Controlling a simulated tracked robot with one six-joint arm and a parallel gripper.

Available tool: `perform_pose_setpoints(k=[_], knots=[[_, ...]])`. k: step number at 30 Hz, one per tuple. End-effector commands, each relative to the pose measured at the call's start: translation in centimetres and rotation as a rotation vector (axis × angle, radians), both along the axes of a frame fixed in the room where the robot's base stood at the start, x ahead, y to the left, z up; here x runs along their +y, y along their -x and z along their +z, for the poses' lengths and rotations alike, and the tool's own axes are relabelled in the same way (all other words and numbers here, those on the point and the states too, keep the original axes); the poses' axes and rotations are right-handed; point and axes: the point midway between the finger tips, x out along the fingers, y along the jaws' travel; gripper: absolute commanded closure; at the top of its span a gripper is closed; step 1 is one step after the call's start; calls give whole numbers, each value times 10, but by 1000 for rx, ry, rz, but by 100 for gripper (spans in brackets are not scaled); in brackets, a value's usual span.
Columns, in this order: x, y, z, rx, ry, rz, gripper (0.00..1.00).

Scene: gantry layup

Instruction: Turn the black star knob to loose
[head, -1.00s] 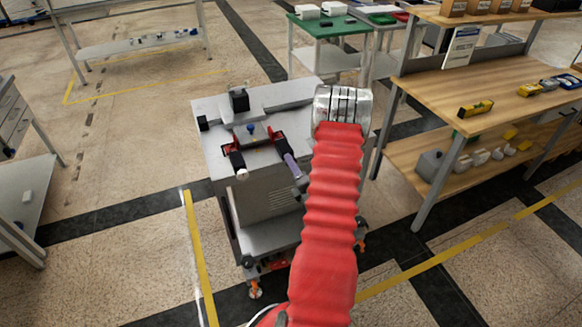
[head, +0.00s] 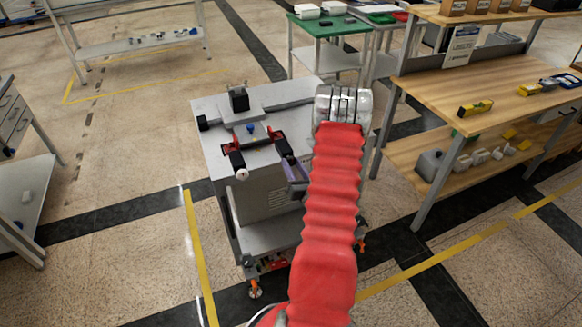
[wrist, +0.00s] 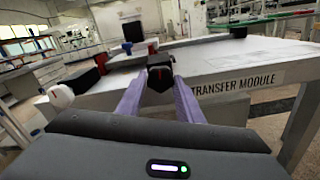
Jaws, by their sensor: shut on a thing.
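The black star knob (wrist: 160,69), with a red mark on its face, shows in the middle of the wrist view at the near edge of the grey transfer module (wrist: 262,78). My gripper (wrist: 161,80) has purple fingers on either side of the knob and is shut on it. In the head view my gripper (head: 291,166) reaches the near right part of the module's top (head: 215,147). There the knob is largely hidden by the fingers and my red-sleeved arm.
On the module are a blue knob (head: 251,128), a black block (head: 238,99) and a pale ball-like knob (head: 241,174) at the front left. A wooden bench (head: 500,85) stands to the right.

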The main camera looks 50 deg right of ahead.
Motion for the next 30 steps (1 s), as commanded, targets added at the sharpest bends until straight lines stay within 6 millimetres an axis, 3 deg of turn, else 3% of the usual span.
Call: perform_pose_setpoints(k=[9,23,24,30], knots=[[5,-2,-5,75,103,13,89],[5,-2,-5,84,118,13,89],[5,-2,-5,83,117,13,66],[3,-1,-3,80,120,9,52]])
